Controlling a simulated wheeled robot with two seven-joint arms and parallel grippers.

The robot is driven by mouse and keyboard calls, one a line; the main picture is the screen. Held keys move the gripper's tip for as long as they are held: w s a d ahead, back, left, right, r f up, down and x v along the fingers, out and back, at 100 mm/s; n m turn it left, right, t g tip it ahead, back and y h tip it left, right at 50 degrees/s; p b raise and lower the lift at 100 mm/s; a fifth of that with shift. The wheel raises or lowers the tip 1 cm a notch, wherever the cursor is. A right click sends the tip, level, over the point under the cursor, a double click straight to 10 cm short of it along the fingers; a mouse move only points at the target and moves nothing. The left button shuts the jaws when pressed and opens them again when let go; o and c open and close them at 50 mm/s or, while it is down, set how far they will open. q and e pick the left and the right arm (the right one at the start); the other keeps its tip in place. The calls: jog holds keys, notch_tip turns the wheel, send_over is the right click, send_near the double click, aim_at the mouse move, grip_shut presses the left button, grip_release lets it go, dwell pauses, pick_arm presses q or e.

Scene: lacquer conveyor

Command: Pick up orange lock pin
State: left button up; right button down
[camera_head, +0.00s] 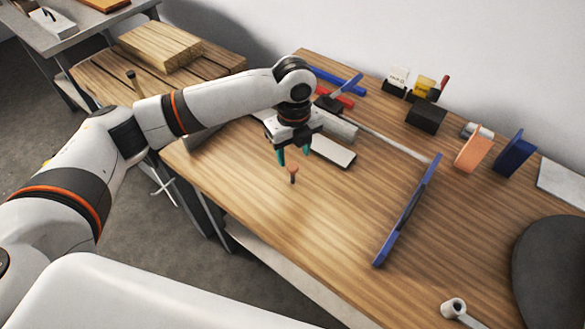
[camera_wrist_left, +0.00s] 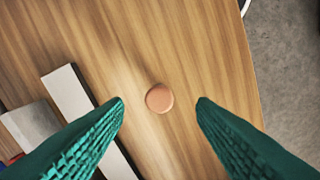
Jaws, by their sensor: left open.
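The orange lock pin (camera_head: 293,169) stands upright on the wooden table, with an orange round head and a darker stem below. In the left wrist view its round head (camera_wrist_left: 159,98) shows from above, between the two green fingertips and a little ahead of them. My left gripper (camera_head: 293,153) is open and empty, pointing down above and just behind the pin. Its green fingers (camera_wrist_left: 160,104) are apart from the pin on both sides. My right gripper is in neither view.
A flat white-topped block (camera_head: 333,151) lies close to the gripper. A black box (camera_head: 426,117) and an orange panel (camera_head: 474,149) are at the back. A dark disc (camera_head: 556,270) sits at right. The table around the pin's front is clear.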

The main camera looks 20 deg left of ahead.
aim_at(292, 165)
pick_arm(q)
jog(key=shift+w+a+f+p, duration=0.1)
jog(key=shift+f+p, duration=0.15)
jog(key=shift+f, duration=1.45)
jog(key=shift+w+a+f+p, duration=0.1)
jog(key=shift+f+p, duration=0.1)
jog(key=shift+f, duration=1.45)
jog(key=c, duration=1.1)
